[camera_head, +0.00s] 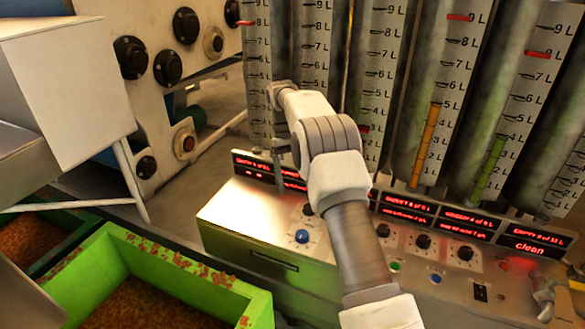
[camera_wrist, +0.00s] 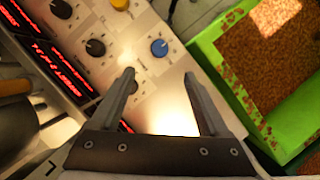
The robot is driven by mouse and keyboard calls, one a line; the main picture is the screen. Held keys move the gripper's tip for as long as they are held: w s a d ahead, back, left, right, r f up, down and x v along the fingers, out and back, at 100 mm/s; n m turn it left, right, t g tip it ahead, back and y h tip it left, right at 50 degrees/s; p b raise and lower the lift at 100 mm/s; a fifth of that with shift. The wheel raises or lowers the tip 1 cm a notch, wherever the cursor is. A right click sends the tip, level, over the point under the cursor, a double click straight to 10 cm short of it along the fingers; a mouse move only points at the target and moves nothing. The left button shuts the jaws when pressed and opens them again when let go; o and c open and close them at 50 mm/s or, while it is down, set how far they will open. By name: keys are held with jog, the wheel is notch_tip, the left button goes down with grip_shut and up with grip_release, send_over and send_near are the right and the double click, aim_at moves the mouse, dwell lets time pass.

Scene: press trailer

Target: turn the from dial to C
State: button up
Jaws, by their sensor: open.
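The control panel holds several black dials. In the head view one dial (camera_head: 309,209) is partly beside my arm, above a blue button (camera_head: 302,236). More dials (camera_head: 423,241) sit to the right of my arm. In the wrist view a black dial (camera_wrist: 95,47) and another dial (camera_wrist: 61,9) lie at upper left. The blue button shows there too (camera_wrist: 159,47). The labels are too small to tell which is the from dial or where it points. My gripper (camera_wrist: 159,75) is open and empty over the panel. In the head view it is mostly hidden by my arm.
Tall graduated cylinders (camera_head: 435,110) stand behind the panel. Red-lit displays (camera_head: 408,205) line its back edge. A green bin (camera_head: 255,305) of brown grains stands to the left. A white machine with black knobs (camera_head: 131,57) stands at the back left.

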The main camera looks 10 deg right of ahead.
jog(key=shift+p+v, duration=0.35)
jog(key=shift+v, duration=1.25)
jog(key=s+r+m+t, duration=0.1)
jog(key=s+r+t, duration=0.4)
jog(key=s+r, duration=1.15)
jog(key=s+f+t, duration=0.1)
jog(key=s+t, duration=0.1)
jog(key=s, duration=0.7)
jog(key=s+d+f+m+t, duration=0.1)
jog(key=s+f+t, duration=0.1)
jog(key=s, duration=0.8)
jog(key=shift+s+t+y, duration=0.35)
jog(key=shift+t+y, duration=0.05)
jog(key=shift+t, duration=0.1)
jog(key=shift+d+f, duration=0.1)
jog(key=shift+f, duration=0.05)
